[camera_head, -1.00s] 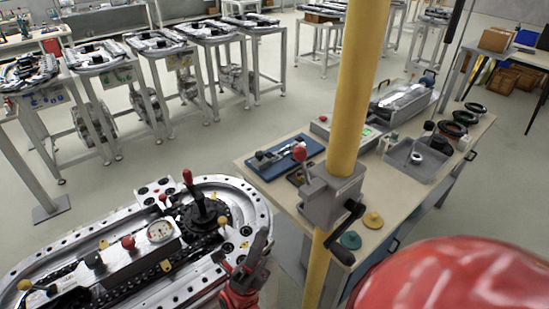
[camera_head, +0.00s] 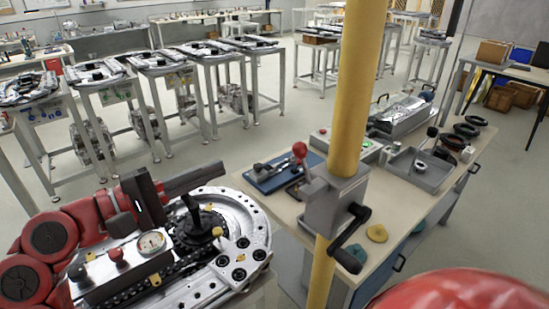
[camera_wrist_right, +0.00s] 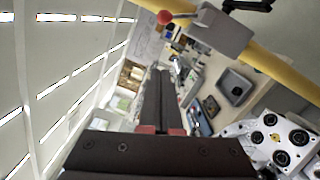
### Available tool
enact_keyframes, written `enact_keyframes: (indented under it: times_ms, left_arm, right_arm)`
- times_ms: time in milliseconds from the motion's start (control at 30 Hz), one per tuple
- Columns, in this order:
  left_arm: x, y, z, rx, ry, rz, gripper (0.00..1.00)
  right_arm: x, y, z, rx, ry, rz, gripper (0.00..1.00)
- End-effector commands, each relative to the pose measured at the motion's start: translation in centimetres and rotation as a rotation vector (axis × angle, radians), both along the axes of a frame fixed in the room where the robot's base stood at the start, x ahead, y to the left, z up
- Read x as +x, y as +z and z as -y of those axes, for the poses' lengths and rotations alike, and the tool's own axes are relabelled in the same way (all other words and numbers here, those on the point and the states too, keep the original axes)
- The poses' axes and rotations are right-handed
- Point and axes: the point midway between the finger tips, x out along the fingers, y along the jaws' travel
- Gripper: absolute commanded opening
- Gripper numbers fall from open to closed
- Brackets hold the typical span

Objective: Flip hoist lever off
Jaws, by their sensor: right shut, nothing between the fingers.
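The hoist is a grey box (camera_head: 335,205) clamped on a yellow pole (camera_head: 355,95). Its lever has a red ball knob (camera_head: 300,149) and points up and to the left from the box's upper left. In the right wrist view the red knob (camera_wrist_right: 164,17) shows at the top, beside the grey box (camera_wrist_right: 222,32). My right gripper (camera_head: 222,168) is shut and empty above the ring track, pointing right towards the hoist, with its tips apart from the knob. Its closed fingers (camera_wrist_right: 160,75) also show in the right wrist view. My left gripper is not in view.
A black crank handle (camera_head: 350,237) sticks out of the box's front. The ring track (camera_head: 255,215), with levers and a gauge (camera_head: 152,241), lies below my arm. A bench (camera_head: 400,195) behind the pole bears a blue tray (camera_head: 283,172) and a grey bin (camera_head: 418,170).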

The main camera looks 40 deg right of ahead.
Motion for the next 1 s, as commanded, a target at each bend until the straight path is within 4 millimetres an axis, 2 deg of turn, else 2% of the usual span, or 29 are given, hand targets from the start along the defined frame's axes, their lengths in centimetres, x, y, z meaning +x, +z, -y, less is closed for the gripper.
enact_keyframes:
  times_ms: [400,567,667,1000]
  left_arm:
    - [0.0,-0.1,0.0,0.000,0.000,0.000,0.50]
    - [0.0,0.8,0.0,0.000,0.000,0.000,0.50]
    - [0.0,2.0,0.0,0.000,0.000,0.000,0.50]
    - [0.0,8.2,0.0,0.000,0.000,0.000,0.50]
  right_arm:
    - [0.1,0.3,-0.4,0.016,0.022,0.043,0.00]
    - [0.1,0.6,0.4,0.018,0.021,0.043,0.00]
    - [0.1,0.8,1.6,0.017,0.020,0.039,0.00]
    - [0.2,1.3,7.8,0.018,0.015,0.037,0.00]
